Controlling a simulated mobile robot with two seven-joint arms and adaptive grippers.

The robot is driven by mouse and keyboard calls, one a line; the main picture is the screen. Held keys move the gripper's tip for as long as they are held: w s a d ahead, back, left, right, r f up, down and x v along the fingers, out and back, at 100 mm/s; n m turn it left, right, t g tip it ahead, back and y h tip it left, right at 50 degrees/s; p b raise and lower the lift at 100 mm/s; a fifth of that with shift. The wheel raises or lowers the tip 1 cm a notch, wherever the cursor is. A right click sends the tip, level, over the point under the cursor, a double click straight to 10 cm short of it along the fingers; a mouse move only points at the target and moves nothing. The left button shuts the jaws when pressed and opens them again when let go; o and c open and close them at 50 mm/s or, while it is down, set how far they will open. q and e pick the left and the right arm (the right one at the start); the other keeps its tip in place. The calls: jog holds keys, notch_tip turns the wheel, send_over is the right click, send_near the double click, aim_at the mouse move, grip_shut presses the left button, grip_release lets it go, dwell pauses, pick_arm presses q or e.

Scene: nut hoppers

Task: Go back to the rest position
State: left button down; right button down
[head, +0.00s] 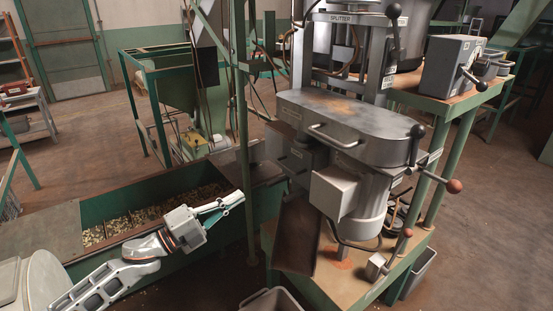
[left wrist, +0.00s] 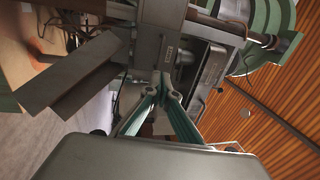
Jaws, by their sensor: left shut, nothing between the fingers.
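My left gripper (head: 232,201) reaches in from the lower left in the head view. It is shut and empty, in front of the green hopper trough and left of the grey machine (head: 345,125). In the left wrist view the gripper's two fingertips (left wrist: 165,88) meet in front of the machine's grey metal body (left wrist: 160,45). I see no object between them. The gripper appears apart from the machine, though the exact gap is hard to judge. My right gripper is not in view.
A green trough (head: 140,278) with several nut-filled compartments lies under my left arm. A sloping metal chute (head: 297,235) and a green post (head: 241,120) stand close to the gripper. Levers with round knobs (head: 454,186) stick out at the machine's right. Open floor (head: 480,230) lies at the right.

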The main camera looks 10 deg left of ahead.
pick_arm(q)
jog(key=s+d+f+n+g+y, duration=0.1)
jog(key=s+f+n+y, duration=0.4)
jog(key=s+f+n, duration=0.6)
jog(key=s+d+f+n+g+y, duration=0.2)
jog(key=s+f+n+y, duration=0.3)
jog(key=s+f+n, duration=0.6)
jog(key=s+f+g, duration=0.1)
jog(key=s+f, duration=0.3)
jog(key=f, duration=0.6)
jog(key=shift+s+f+y, duration=0.25)
jog(key=shift+f+y, duration=0.15)
